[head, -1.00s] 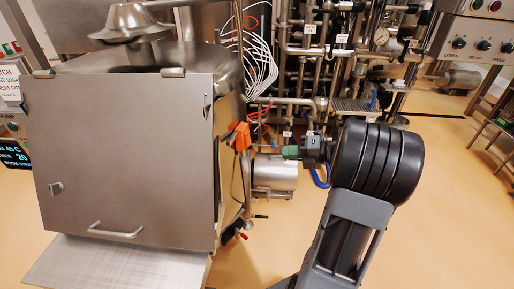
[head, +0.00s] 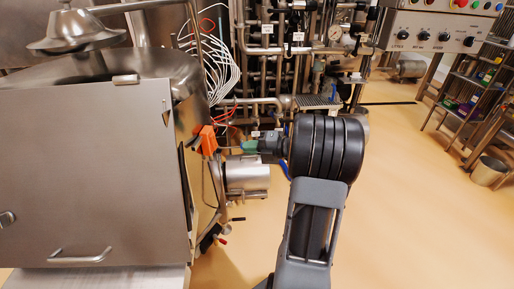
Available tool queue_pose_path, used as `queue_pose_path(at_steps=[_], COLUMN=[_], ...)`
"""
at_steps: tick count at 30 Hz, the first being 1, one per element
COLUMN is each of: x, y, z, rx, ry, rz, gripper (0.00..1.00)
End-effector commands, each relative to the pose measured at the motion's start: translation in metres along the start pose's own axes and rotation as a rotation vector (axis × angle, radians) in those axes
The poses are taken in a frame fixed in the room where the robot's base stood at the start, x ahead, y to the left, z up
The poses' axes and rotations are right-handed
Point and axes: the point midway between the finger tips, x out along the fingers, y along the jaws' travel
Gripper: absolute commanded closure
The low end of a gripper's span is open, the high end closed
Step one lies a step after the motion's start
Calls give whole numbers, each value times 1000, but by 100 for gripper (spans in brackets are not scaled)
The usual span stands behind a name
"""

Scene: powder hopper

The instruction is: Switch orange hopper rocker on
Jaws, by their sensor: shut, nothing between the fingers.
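The orange hopper rocker (head: 207,140) is a small orange part on the right side of the steel hopper. It is seen from the side, so I cannot tell its on or off position. My gripper (head: 248,147) is shut and empty, at the end of my dark arm, pointing left towards the orange part. In the picture a short gap lies between its greenish tip and the orange part; no contact shows. The fingers are small in this view.
The steel hopper (head: 85,170) with its flat door fills the left. A steel cylinder (head: 247,174) sits just below my gripper. White cables (head: 205,62) and pipework (head: 285,75) stand behind. A control panel (head: 435,32) is upper right. The floor (head: 400,210) at right is clear.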

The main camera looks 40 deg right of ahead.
Motion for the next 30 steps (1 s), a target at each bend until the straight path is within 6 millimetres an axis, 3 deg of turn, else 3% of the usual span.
queue_pose_path(at_steps=[6, 15, 30], x=[42, 79, 90], y=[0, 0, 0], z=[-1, -1, 0], rx=[-1, -1, 0], ry=[5, 3, 0], rz=[0, 0, 0], gripper=[100, 100, 100])
